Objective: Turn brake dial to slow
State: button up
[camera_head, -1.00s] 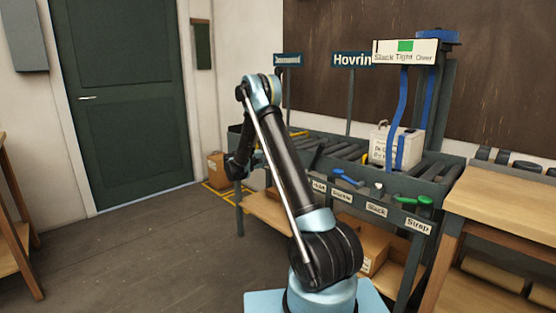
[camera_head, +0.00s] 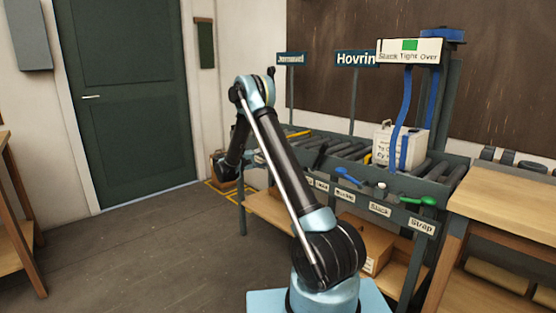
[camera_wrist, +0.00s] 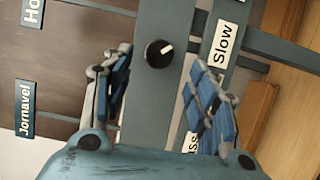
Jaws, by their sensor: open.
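The brake dial (camera_wrist: 158,53) is a round black knob with a white pointer mark, on a grey rail in the wrist view. The mark points up and right, toward the side with the "Slow" label (camera_wrist: 222,45). A second label (camera_wrist: 192,146) lower down is mostly hidden by my right finger. My gripper (camera_wrist: 160,62) is open. Its blue-padded fingers are on either side of the dial in the picture, with visible gaps; I cannot tell the depth between them and the dial. In the head view my gripper end (camera_head: 230,168) is at the left end of the conveyor, and the dial cannot be made out.
A white box (camera_head: 383,150) with a blue strap (camera_head: 403,110) stands on the roller conveyor. A blue lever (camera_head: 347,174) and a green lever (camera_head: 418,201) are along its front rail. A wooden table (camera_head: 510,203) stands at right. The floor at left is clear.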

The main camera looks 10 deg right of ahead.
jog(key=v, duration=0.5)
jog(key=shift+a, duration=0.35)
